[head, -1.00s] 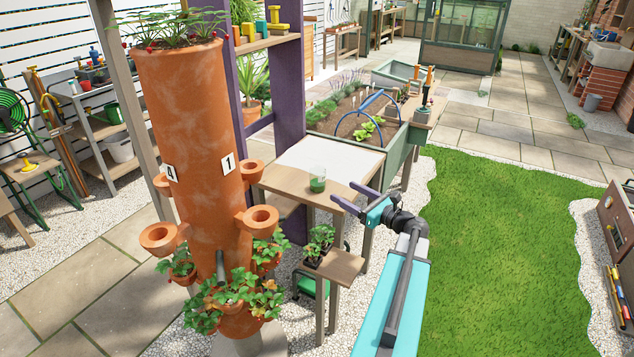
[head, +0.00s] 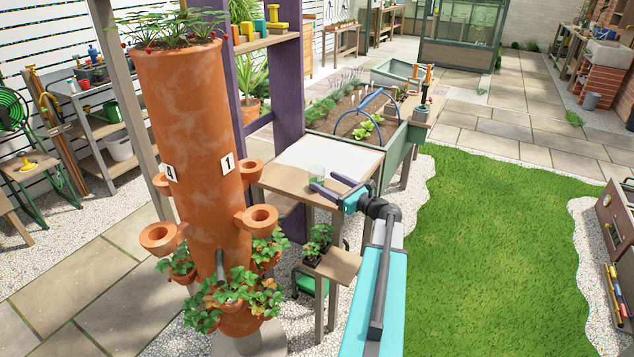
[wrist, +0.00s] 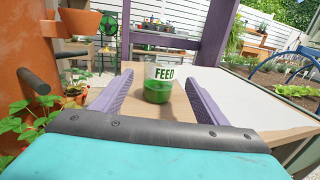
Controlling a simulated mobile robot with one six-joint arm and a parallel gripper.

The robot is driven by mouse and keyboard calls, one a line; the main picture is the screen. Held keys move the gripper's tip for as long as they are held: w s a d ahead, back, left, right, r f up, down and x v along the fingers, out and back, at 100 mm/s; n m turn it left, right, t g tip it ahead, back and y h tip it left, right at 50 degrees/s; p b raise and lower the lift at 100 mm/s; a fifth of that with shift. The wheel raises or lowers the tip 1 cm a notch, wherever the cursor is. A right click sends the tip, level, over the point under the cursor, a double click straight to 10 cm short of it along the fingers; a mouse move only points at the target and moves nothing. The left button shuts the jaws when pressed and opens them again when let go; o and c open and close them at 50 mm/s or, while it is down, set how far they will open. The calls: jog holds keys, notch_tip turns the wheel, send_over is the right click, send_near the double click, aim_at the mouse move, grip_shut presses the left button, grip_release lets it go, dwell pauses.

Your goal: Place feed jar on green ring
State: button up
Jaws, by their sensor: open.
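The feed jar (head: 317,172) stands upright on the small wooden table. In the wrist view the jar appears between the two fingers of my gripper (wrist: 158,76), with a gap on each side. How deep it sits between them is hard to tell. I cannot make out a green ring in either view.
A pale board (head: 330,157) covers the table's far part. A purple post (head: 287,120) and the tall terracotta planter (head: 190,130) with side cups stand left of the table. A low wooden stand (head: 337,265) is below. Grass (head: 490,250) lies open to the right.

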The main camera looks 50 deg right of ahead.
aim_at(323, 179)
jog(key=shift+w, duration=0.15)
jog(key=shift+w+p, duration=0.35)
jog(key=shift+w, duration=2.15)
jog(key=c, duration=1.4)
jog(key=shift+r, duration=0.15)
